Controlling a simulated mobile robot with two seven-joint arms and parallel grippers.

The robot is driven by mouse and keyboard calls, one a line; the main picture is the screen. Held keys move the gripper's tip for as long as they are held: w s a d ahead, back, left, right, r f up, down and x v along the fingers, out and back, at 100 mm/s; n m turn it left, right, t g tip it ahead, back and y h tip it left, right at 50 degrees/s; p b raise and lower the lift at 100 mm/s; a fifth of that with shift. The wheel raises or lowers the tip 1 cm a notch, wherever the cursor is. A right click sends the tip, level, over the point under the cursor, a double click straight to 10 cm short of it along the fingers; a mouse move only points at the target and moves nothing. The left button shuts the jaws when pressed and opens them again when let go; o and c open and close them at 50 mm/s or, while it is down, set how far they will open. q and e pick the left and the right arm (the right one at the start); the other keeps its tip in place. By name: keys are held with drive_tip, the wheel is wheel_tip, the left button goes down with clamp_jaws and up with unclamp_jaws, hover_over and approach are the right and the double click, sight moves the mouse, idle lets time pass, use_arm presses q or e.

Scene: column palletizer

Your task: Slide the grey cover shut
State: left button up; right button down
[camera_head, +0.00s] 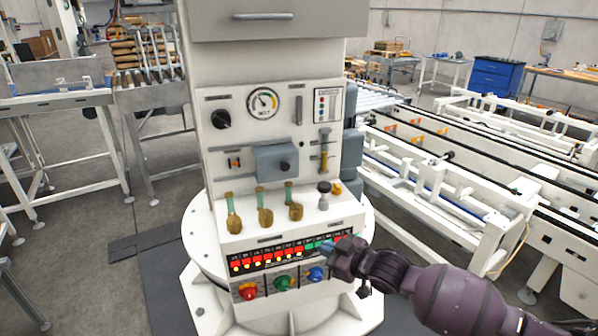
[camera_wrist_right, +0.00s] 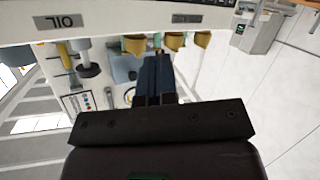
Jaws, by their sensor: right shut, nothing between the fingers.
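The grey cover (camera_head: 277,161) is a blue-grey block with a dark round knob on the front of the white machine panel (camera_head: 217,180). It sits below the round gauge, and a small orange switch (camera_head: 235,163) shows uncovered to its left. My right gripper (camera_head: 332,246) is shut and empty, low in front of the lit button row, below and to the right of the cover and apart from it. In the right wrist view its dark fingers (camera_wrist_right: 155,80) point at the panel, with the cover (camera_wrist_right: 121,67) beyond them, partly hidden. My left gripper is not in view.
Several brass-and-green handles (camera_head: 264,218) stick out on the ledge below the cover. A black dial (camera_head: 221,119) is at upper left. Red, green and blue buttons (camera_head: 284,283) are low down.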

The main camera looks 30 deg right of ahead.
drive_tip(key=w+d+r+m+y+b, duration=0.1)
drive_tip(key=w+d+r+m, duration=0.35)
drive_tip(key=r, duration=0.25)
drive_tip(key=w+d+r+m+y+b, duration=0.1)
drive_tip(key=w+d+r+m, duration=0.2)
drive_tip(key=d+r+m, duration=0.3)
drive_tip(key=m+t, duration=0.1)
drive_tip(key=m, duration=0.7)
approach(290, 161)
drive_tip(key=w, duration=0.3)
drive_tip(key=shift+w+a+f, duration=0.25)
drive_tip(key=shift+w+f, duration=0.15)
drive_tip(key=shift+w, duration=0.1)
drive_tip(key=shift+w+a, duration=0.2)
drive_tip(key=shift+a, duration=0.45)
drive_tip(key=shift+w+a+f+p, duration=0.3)
drive_tip(key=shift+a+p, duration=0.15)
drive_tip(key=shift+a, duration=0.15)
